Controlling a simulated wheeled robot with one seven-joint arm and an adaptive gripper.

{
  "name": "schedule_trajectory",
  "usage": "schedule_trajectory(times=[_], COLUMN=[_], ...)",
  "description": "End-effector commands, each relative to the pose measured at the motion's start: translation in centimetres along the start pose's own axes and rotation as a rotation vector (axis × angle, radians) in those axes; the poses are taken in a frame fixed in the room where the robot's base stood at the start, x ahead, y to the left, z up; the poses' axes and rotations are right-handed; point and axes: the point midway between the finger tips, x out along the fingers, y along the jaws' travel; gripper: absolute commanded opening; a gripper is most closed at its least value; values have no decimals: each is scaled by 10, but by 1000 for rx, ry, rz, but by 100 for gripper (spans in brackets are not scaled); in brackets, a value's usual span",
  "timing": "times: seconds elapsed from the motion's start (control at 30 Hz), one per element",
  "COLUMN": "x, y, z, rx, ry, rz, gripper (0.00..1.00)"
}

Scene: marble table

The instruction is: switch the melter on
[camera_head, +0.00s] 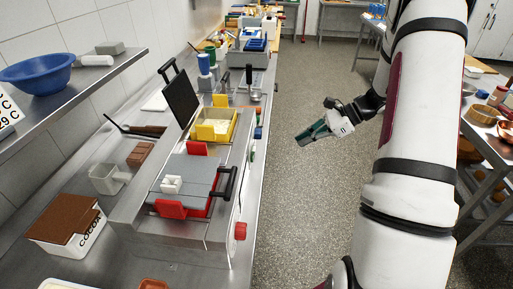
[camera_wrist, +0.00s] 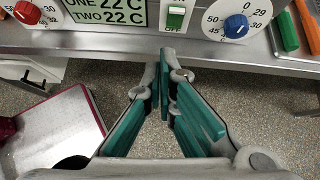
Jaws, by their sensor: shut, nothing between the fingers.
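The melter (camera_head: 185,232) stands on the steel counter at left in the head view, with a grey-lidded red tank (camera_head: 185,178) in front and an open yellow tank (camera_head: 212,130) behind. In the wrist view its front panel shows a green rocker switch (camera_wrist: 176,18) marked OFF below; which way it is tipped I cannot tell. A display (camera_wrist: 107,12) reads ONE 22 C, TWO 22 C. A red knob (camera_wrist: 27,12) and blue knob (camera_wrist: 236,26) flank it. My gripper (camera_wrist: 163,85) is shut and empty, apart from the panel and below the switch in the picture; it also shows above the aisle (camera_head: 318,132).
Handled tools, orange (camera_wrist: 285,30) and green (camera_wrist: 307,25), lie right of the panel. A blue bowl (camera_head: 38,73) is on the shelf; a cocoa box (camera_head: 66,222) is on the counter. The aisle floor (camera_head: 295,190) is free; a rack with copper pans stands at right.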

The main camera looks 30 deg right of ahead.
Motion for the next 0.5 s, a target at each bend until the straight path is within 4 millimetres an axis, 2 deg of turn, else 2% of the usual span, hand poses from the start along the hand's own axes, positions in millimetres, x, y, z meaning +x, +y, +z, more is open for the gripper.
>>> schedule_trajectory(times=[0.03,0.13,0.5], x=[1,1,2], y=[-4,-7,-9], z=[-10,-19,-22], rx=[27,62,75], ry=[-11,-26,-31], rz=[-10,-24,-30], gripper=[0,0,0])
